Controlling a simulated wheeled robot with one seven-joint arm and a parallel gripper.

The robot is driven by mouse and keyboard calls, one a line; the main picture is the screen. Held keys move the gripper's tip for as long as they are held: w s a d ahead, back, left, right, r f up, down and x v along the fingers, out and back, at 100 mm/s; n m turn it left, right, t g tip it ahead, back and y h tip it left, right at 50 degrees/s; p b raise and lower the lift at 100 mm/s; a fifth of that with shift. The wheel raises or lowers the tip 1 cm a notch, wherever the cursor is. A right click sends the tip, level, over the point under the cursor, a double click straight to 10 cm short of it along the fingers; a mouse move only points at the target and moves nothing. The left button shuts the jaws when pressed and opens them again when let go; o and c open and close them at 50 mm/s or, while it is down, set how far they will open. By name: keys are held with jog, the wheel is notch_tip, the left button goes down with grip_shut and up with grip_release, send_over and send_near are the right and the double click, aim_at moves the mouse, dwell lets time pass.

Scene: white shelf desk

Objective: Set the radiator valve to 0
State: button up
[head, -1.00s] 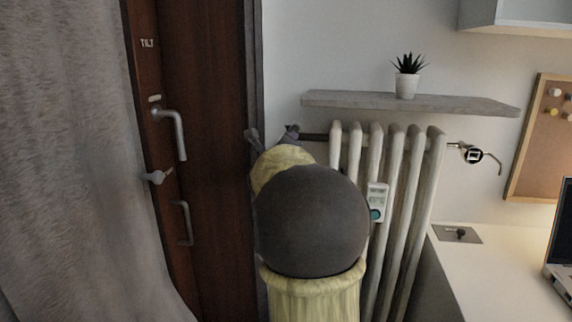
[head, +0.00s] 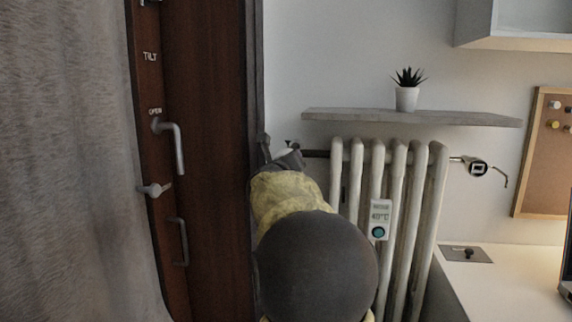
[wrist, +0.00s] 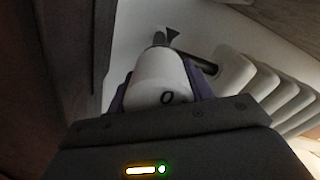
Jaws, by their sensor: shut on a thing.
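The radiator valve (wrist: 160,72) is a white rounded knob at the left end of the radiator. In the wrist view a dark "0" shows on its side, slightly tilted and facing the camera. My gripper (wrist: 160,90) is shut on it, with a dark finger on each side of the knob. In the head view my gripper (head: 277,152) is at the left end of the radiator pipe, and only a small part of the white knob (head: 284,152) shows between the fingers. Any pointer mark on the valve cannot be made out.
A grey shelf (head: 450,118) with a potted plant (head: 407,97) hangs above. A brown door or window frame (head: 205,110) with handles stands close left of my gripper.

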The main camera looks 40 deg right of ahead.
jog(key=shift+f, duration=0.2)
jog(key=o, duration=1)
jog(key=shift+w, duration=0.1)
jog(key=shift+c, duration=0.2)
jog(key=shift+s+d+r, duration=0.1)
jog(key=shift+s+r, duration=0.05)
jog(key=shift+s, duration=0.05)
jog(key=shift+s+a, duration=0.25)
jog(key=shift+a, duration=0.2)
jog(key=p+v, duration=0.2)
jog(key=v, duration=1.4)
jog(key=shift+s, duration=0.2)
jog(key=shift+w+a, duration=0.1)
jog(key=shift+a, duration=0.05)
